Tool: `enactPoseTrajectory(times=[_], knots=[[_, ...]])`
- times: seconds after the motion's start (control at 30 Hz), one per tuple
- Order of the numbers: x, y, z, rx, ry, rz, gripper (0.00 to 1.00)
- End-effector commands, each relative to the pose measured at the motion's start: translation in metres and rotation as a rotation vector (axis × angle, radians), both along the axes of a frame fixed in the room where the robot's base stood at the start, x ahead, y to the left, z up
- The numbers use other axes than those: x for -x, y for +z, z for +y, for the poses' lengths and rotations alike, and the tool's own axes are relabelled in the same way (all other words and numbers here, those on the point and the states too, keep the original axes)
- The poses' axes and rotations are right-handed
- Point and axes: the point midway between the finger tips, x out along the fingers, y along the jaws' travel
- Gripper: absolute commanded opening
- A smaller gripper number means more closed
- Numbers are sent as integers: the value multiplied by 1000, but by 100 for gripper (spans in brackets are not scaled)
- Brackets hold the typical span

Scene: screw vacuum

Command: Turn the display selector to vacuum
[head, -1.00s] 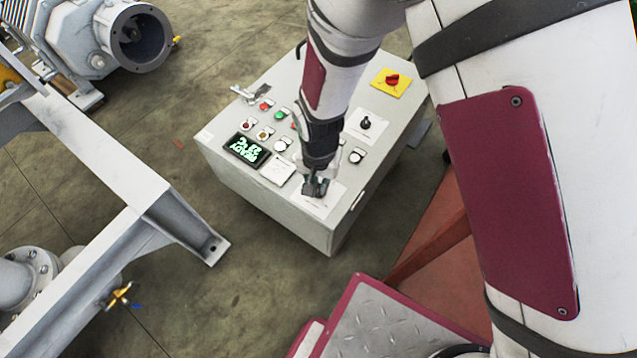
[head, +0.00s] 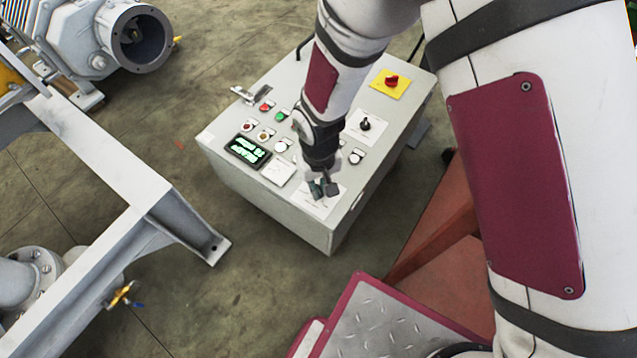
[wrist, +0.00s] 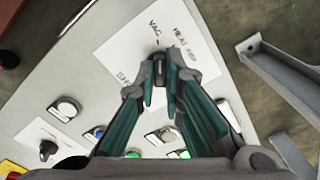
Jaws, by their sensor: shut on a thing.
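The display selector (wrist: 160,72) is a small dark knob on a white label plate (wrist: 118,55) of the control box. My gripper (wrist: 161,80) is shut on it, one teal-padded finger on each side. In the wrist view, the knob's top end lies just below the printed word VAC. Other words stand to its right and lower left. The fingers hide part of the knob, so its exact pointing is hard to tell. In the head view, my gripper (head: 323,188) is at the plate near the box's front corner, and the knob is hidden. The display (head: 248,151) shows green text, too blurred to read.
The grey control box (head: 275,213) carries several buttons and lamps, another black selector (head: 366,124) and a red switch on a yellow plate (head: 391,82). A grey steel frame (head: 130,185) stands to the left. Bare floor lies between it and the box.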

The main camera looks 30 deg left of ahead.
Motion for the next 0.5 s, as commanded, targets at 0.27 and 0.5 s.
enactPoseTrajectory(times=[0.27,0.5], knots=[[4,-3,-3,7,94,7,0],[4,-4,-3,9,112,8,0]])
